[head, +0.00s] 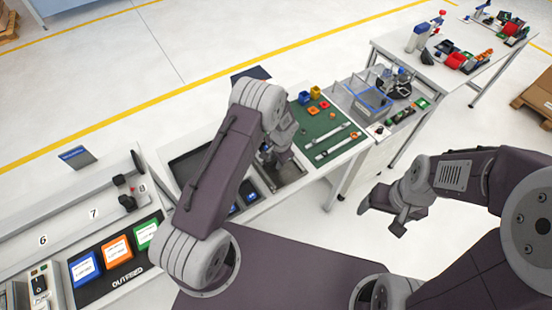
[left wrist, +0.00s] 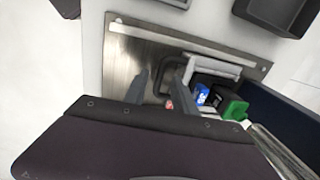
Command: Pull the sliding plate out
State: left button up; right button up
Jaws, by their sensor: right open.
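The sliding plate, a brushed-metal sheet (left wrist: 128,58), lies flat in the left wrist view, with a dark rounded outline in its middle. In the head view the plate (head: 289,174) is partly hidden by my left arm. My left gripper (head: 272,158) points down over it. In the left wrist view the left gripper's two dark fingers (left wrist: 166,68) stand apart near the rounded outline. I see nothing clearly held, and cannot tell whether they touch the plate. My right gripper (head: 381,216) is open and empty, over the floor away from the bench.
A green mat (head: 322,127) with metal bars and small coloured blocks lies beyond the plate. The floor under my right gripper is clear.

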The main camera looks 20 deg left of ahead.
pick_arm(q)
jog(key=shift+f, duration=0.15)
grip_shut()
dwell(1.4)
